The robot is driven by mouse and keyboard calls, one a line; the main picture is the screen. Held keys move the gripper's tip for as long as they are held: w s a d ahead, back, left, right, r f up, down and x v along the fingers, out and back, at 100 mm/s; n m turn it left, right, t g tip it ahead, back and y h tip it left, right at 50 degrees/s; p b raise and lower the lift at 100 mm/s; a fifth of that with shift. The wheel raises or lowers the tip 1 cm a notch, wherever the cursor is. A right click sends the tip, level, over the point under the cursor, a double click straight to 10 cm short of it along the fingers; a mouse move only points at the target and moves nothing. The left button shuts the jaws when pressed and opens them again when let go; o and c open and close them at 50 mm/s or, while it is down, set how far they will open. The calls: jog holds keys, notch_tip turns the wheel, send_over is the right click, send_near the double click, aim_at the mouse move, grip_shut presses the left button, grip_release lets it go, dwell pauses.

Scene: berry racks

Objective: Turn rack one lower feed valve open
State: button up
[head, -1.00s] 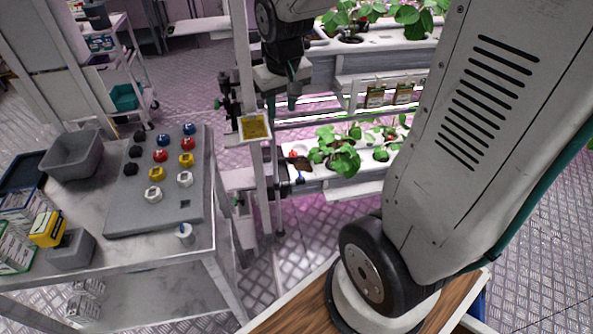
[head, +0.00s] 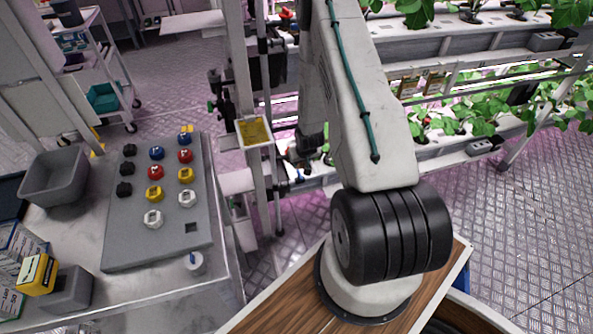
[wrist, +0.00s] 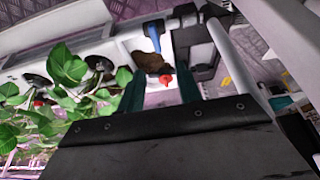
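A valve with a blue lever handle (wrist: 152,36) shows at the top middle of the wrist view, at the end of the white lower rack channel (wrist: 60,28). A brown patch and a red tip (wrist: 166,78) lie just below the handle in the wrist view. My gripper (wrist: 160,92) has two teal fingers apart with nothing held; the red tip appears between them, the blue handle beyond. In the head view my arm hides the fingers. I cannot tell the valve's open or shut state.
Leafy plants (wrist: 68,68) grow in the channel beside the fingers. The rack post carries a yellow card (head: 254,132). A green-handled fitting (head: 212,106) is left of the post. A metal cart with a button panel (head: 130,232) stands at left. The floor at right is clear.

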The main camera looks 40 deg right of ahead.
aim_at(300, 174)
jog(key=x, duration=0.6)
jog(key=s+x, duration=0.1)
jog(key=x, duration=0.3)
jog(key=shift+s+f, duration=0.1)
jog(key=shift+f, duration=0.25)
grip_shut()
